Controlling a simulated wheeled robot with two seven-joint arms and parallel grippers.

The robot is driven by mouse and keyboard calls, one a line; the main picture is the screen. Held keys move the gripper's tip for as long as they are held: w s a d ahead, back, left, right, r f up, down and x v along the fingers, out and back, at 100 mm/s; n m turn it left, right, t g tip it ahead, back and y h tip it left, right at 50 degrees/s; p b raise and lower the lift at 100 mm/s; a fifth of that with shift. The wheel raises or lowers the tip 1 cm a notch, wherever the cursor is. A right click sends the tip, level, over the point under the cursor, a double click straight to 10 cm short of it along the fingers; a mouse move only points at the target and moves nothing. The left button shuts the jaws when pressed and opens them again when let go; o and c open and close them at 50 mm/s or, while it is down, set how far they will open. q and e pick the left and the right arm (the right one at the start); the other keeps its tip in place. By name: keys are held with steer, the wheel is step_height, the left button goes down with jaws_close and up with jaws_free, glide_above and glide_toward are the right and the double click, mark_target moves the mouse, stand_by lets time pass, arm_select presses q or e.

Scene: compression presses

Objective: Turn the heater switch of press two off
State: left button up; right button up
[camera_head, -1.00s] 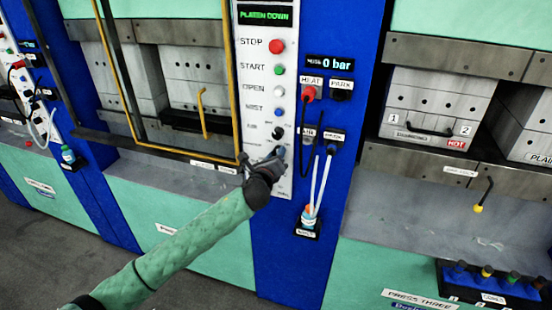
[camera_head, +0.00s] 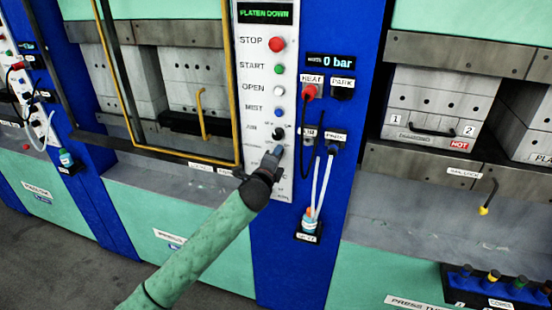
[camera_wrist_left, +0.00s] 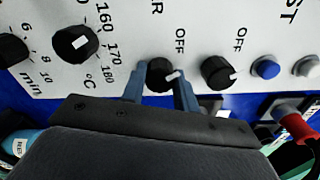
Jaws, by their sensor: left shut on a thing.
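The white control panel (camera_head: 252,100) stands on a blue column, with its display reading PLATEN DOWN. In the left wrist view my left gripper (camera_wrist_left: 160,88) is shut on a black knob, the heater switch (camera_wrist_left: 158,72), one finger on each side. The knob's white mark points to the right in that view. An OFF label is printed above it, and a label ending in R is partly seen. My right gripper is not in view.
A second black knob (camera_wrist_left: 219,72) with an OFF label sits close beside the gripped one. A temperature dial (camera_wrist_left: 76,43) is on the other side. A red HEAT plug (camera_head: 309,92) and hanging cables are right of the panel. A yellow-framed guard (camera_head: 235,90) borders its left.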

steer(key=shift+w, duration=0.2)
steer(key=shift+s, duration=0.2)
arm_select(q)
steer(key=o, duration=1)
steer(key=shift+a, duration=0.1)
steer(key=shift+b+v, duration=1.75)
steer(key=shift+v, duration=2.1)
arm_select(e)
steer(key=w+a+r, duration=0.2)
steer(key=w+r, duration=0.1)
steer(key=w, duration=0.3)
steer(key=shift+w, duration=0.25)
